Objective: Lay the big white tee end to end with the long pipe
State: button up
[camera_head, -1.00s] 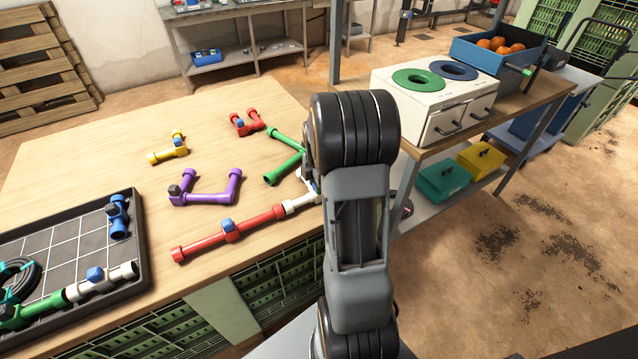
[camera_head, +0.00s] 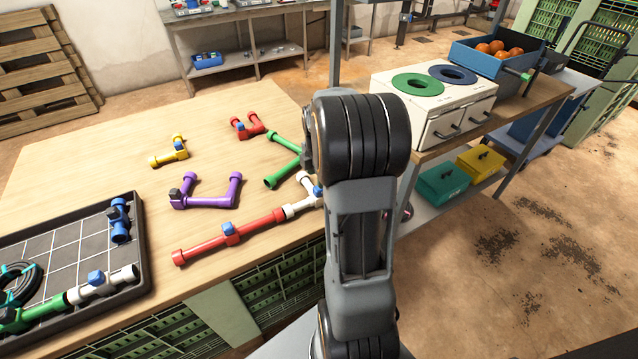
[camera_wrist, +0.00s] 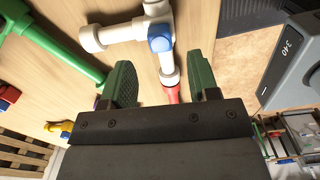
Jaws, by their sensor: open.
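The big white tee (camera_head: 303,207) lies on the wooden table at the right end of the long red pipe (camera_head: 203,247), roughly in line with it. My arm hides part of the tee in the head view. In the wrist view the white tee (camera_wrist: 155,20), with a blue cap on it, has one end meeting the red pipe (camera_wrist: 171,94); I cannot tell whether they touch. My gripper (camera_wrist: 163,72) is open, its two green fingers on either side of this junction and apart from it. The head view hides the fingers behind my arm.
A green pipe piece (camera_head: 285,170) lies close to the tee. Purple (camera_head: 210,202), yellow (camera_head: 171,155) and red (camera_head: 249,124) fittings lie farther back and left. A dark tray (camera_head: 143,245) with assembled pipes stands at the left. The table's front edge is close to the tee.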

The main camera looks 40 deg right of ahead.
notch_tip(320, 180, up, 6)
jog(key=s+a+m+t, duration=0.1)
jog(key=s+a+m, duration=0.5)
jog(key=a+m, duration=0.2)
jog(key=s+a+r+m+t, duration=0.1)
jog(key=s+a+m, duration=0.5)
jog(key=a, duration=0.6)
jog(key=shift+a+r+m+t, duration=0.3)
jog(key=shift+m+t, duration=0.2)
jog(key=shift+m, duration=0.7)
jog(key=shift+p, duration=0.3)
notch_tip(320, 180, up, 8)
jog(key=p, duration=0.7)
jog(key=shift+s, duration=0.15)
jog(key=shift+f, duration=0.1)
